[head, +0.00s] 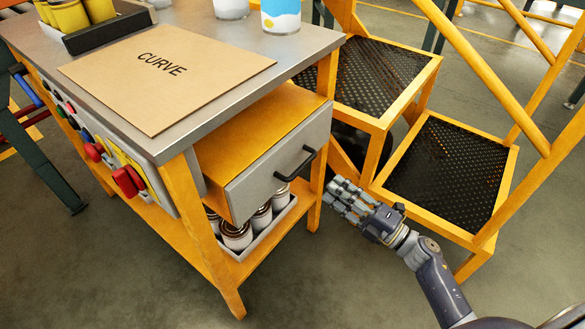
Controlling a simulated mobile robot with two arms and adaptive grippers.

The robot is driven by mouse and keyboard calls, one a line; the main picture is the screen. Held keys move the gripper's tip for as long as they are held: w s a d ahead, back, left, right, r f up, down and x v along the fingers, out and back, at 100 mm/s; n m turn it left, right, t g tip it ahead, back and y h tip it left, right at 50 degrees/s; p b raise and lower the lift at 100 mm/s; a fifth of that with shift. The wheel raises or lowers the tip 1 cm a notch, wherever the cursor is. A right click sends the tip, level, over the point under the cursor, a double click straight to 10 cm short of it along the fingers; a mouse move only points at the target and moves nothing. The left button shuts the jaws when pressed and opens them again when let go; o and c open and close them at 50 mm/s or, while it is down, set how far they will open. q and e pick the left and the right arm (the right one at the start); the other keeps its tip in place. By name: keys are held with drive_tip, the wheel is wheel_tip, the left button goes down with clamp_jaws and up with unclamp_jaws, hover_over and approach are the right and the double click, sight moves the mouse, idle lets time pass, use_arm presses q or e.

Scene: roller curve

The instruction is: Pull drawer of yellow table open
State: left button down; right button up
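The yellow table (215,262) has a grey top and stands left of centre. Its drawer (250,186) has a grey front and a black bar handle (296,164). The drawer front sits against the orange box under the tabletop, with no gap visible between them. My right gripper (336,198) is to the right of and below the handle, in front of the yellow steps. Its fingers are extended and spread, with nothing between them, and it is apart from the handle. My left gripper is not in view.
Yellow steps with black mesh treads (452,170) stand close behind my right arm. A tray of cans (268,232) is on the table's lower shelf. A cardboard sheet marked CURVE (170,85) lies on top. Floor in front is clear.

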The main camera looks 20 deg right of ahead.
sight(302, 165)
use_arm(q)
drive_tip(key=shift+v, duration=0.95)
use_arm(e)
drive_tip(key=shift+n+y, duration=0.3)
drive_tip(key=shift+n, duration=0.1)
drive_tip(key=x, duration=1.1)
drive_tip(key=shift+a+r, duration=0.15)
drive_tip(key=shift+a, duration=0.1)
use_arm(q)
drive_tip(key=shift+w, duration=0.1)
use_arm(e)
clamp_jaws()
